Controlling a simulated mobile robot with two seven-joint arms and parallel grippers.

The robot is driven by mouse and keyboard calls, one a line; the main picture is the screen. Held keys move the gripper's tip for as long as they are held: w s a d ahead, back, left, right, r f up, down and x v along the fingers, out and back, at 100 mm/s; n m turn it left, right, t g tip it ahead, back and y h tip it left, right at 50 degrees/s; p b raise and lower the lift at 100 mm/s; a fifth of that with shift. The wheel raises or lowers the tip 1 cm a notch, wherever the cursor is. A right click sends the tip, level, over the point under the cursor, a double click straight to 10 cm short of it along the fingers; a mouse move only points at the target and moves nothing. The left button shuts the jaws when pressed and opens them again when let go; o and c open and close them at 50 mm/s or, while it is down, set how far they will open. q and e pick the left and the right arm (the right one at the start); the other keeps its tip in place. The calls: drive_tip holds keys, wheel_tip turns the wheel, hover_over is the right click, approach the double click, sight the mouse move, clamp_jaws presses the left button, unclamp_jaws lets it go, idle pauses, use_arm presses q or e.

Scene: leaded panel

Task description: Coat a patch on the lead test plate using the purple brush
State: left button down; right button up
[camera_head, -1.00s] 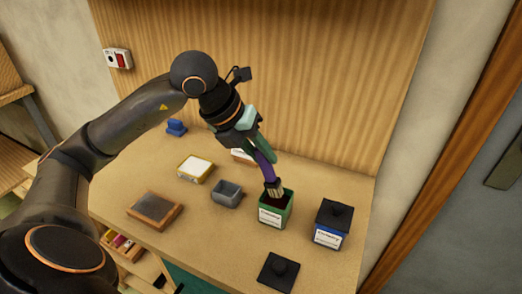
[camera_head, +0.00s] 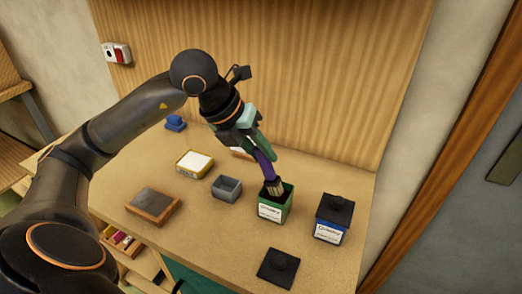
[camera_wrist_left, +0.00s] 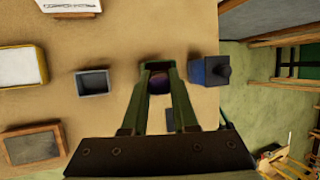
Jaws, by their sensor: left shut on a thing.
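My left gripper (camera_head: 262,146) is shut on the purple brush (camera_head: 265,170), holding it handle up and slightly tilted. The brush's bristles point down at the mouth of the open green tin (camera_head: 273,211), and their tips look dark. In the left wrist view, the purple brush (camera_wrist_left: 159,84) shows between the green fingers (camera_wrist_left: 158,90), with the tin mostly hidden behind. A grey plate in a wooden frame (camera_head: 152,204), which looks like the lead test plate, lies flat at the front left of the bench. My right gripper is not in view.
A grey cup (camera_head: 227,188) stands between the plate and the green tin. A yellow-rimmed white tray (camera_head: 194,164) lies behind it. A blue tin with black lid (camera_head: 333,218) stands right of the green tin. A loose black lid (camera_head: 279,267) lies at the front.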

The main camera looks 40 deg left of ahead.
use_arm(q)
drive_tip(key=shift+f+b, duration=0.5)
idle(1.3)
wheel_tip(320, 180, up, 7)
drive_tip(key=p, duration=0.6)
drive_tip(key=shift+r, duration=0.1)
idle(0.9)
